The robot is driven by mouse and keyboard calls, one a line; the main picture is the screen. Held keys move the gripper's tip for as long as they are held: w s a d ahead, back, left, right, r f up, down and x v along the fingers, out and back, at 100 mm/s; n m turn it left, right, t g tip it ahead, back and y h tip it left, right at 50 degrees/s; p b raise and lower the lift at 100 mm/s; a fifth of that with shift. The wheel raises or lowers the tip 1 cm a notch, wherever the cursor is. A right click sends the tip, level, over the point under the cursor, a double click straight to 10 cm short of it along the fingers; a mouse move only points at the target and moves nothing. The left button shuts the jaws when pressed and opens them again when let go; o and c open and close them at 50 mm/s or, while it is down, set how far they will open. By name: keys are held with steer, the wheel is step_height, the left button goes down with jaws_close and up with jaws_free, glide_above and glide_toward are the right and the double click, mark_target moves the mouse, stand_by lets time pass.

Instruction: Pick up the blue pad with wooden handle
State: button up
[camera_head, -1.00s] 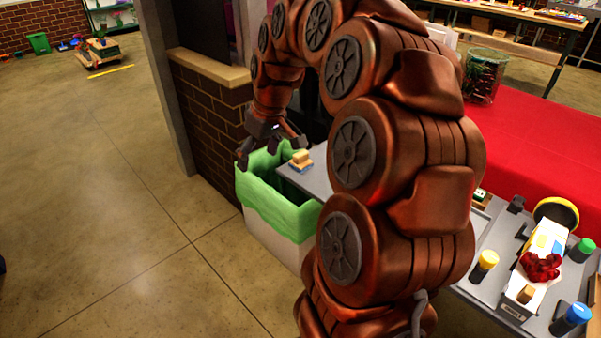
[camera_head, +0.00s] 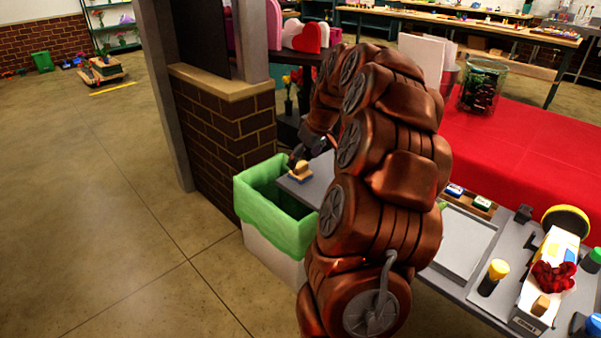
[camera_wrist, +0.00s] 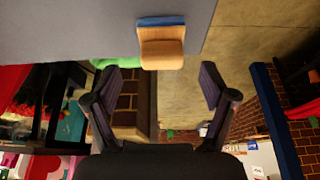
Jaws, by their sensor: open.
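The blue pad with wooden handle (camera_head: 300,173) rests on the end of a grey table surface, beside a green-lined bin. In the wrist view, its wooden handle (camera_wrist: 162,54) faces my gripper and its blue pad (camera_wrist: 161,21) lies beyond the handle, against the grey surface. My gripper (camera_wrist: 165,88) is open and empty, with its two fingers spread to either side of the handle's line and apart from it. In the head view my gripper is near the pad, partly hidden by my own arm.
The green-lined bin (camera_head: 262,208) stands left of the grey table (camera_head: 314,184). A brick half-wall (camera_head: 225,125) is behind it. A red-covered table (camera_head: 530,145) is at right. A black bottle with yellow cap (camera_head: 493,277) and red flowers (camera_head: 553,277) stand at front right.

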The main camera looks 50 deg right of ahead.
mark_target(301, 164)
steer(key=x, duration=0.3)
steer(key=shift+w+a+f, duration=0.1)
steer(key=shift+f, duration=0.2)
steer(key=c, duration=1.2)
steer(key=shift+r, duration=0.1)
steer(key=shift+c, duration=0.2)
steer(key=shift+r, duration=1.7)
steer(key=s+a+r+b, duration=0.1)
steer(key=s+a, duration=0.9)
steer(key=a, duration=0.2)
steer(key=shift+a+r+b, duration=0.25)
steer(key=shift+a+b, duration=0.05)
steer(key=shift+b, duration=0.1)
